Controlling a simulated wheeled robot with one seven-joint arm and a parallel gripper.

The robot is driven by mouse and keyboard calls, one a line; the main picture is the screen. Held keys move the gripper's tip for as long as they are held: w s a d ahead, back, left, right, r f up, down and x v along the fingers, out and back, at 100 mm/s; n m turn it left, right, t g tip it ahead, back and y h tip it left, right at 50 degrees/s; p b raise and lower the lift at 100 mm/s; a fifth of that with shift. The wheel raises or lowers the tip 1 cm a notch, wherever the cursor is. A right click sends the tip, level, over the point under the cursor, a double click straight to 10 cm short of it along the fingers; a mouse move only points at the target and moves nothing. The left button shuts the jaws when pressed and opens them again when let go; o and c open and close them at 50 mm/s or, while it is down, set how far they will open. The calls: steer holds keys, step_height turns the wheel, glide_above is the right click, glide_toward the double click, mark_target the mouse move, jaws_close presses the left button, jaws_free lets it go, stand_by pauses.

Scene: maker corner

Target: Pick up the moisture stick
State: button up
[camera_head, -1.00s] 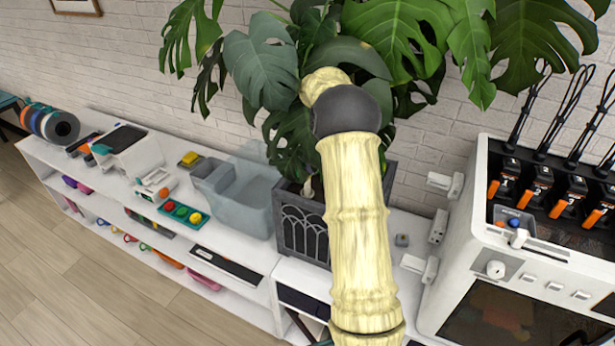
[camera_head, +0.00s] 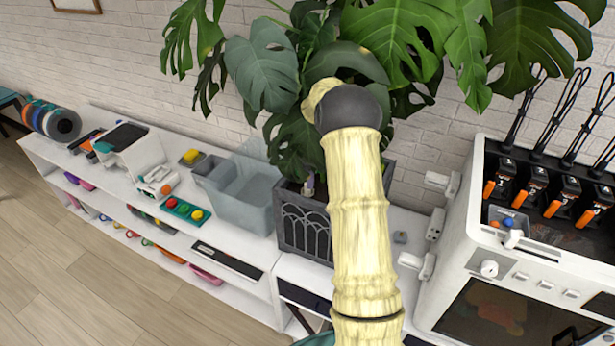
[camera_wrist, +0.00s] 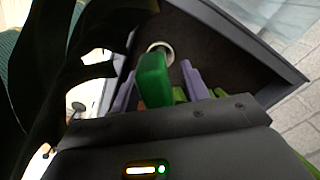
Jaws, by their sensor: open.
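The moisture stick (camera_wrist: 153,80) shows in the wrist view as an upright green block over dark soil, inside the planter (camera_wrist: 235,40). My gripper (camera_wrist: 158,70) is open, with one lavender finger on each side of the green block. I cannot tell whether either finger touches it. A pale round ring (camera_wrist: 160,47) sits just behind the block. In the head view the grey planter (camera_head: 303,228) stands on the white shelf under the big leaves. My own arm covers part of it there, and I cannot make out the stick clearly.
Large monstera leaves (camera_head: 262,65) hang over the planter, and dark leaves (camera_wrist: 60,60) fill the left of the wrist view. A translucent grey bin (camera_head: 250,205) stands directly left of the planter.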

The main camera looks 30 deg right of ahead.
jaws_close()
stand_by(0.3)
step_height(320, 180, up, 10)
steer(key=b, duration=0.3)
steer(key=shift+r, duration=0.1)
stand_by(0.5)
